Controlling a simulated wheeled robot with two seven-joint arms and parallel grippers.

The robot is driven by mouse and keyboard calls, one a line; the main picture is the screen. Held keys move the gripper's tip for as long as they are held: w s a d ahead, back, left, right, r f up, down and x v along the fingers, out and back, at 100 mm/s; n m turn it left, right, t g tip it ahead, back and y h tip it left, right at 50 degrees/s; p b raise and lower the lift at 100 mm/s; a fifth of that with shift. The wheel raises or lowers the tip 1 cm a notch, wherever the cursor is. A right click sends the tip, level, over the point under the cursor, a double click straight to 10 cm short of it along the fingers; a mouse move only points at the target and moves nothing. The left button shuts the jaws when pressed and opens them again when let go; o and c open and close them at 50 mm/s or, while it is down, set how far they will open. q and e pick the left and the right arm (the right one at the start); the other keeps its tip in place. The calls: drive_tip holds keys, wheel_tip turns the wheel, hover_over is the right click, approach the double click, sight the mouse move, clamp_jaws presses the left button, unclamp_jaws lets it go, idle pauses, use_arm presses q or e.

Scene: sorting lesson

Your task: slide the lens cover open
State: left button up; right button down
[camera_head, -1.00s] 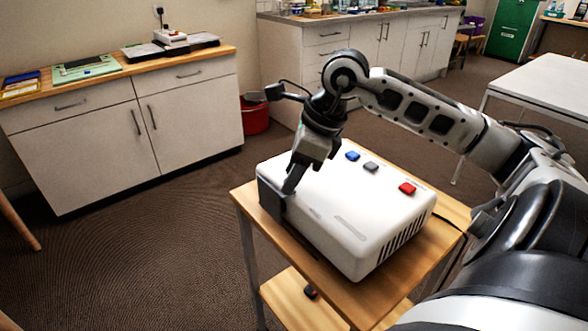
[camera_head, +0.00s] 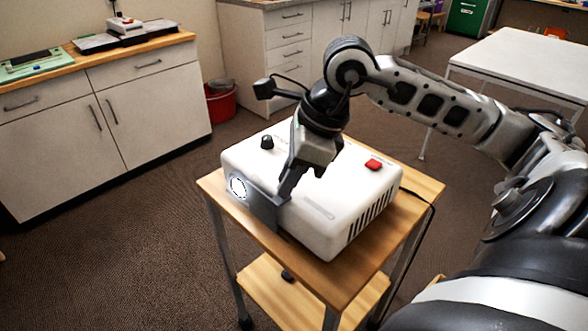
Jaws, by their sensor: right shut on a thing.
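A white projector (camera_head: 330,182) lies on a small wooden cart. Its round, pale lens (camera_head: 238,187) shows in the front face near the left corner. The dark grey lens cover (camera_head: 265,211) is on that front face just right of the lens, leaving it uncovered. My right gripper (camera_head: 286,190) reaches down from above to the front edge and is shut on the upper part of the cover. Its fingers hide part of the cover's top. My left gripper is not in view.
A black knob (camera_head: 267,143) and a red button (camera_head: 373,164) stand on the projector's top. The wooden cart (camera_head: 420,187) has a lower shelf. Cabinets (camera_head: 150,105) and a red bin (camera_head: 221,104) are behind. A white table (camera_head: 530,65) stands at right. Floor at left is clear.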

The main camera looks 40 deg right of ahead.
drive_tip(key=shift+s, duration=0.15)
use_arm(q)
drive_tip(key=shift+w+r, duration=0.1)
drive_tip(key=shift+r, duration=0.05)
use_arm(e)
drive_tip(key=c, duration=1.3)
unclamp_jaws()
drive_tip(key=shift+c, duration=0.2)
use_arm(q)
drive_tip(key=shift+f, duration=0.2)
use_arm(e)
drive_tip(key=v, duration=1.6)
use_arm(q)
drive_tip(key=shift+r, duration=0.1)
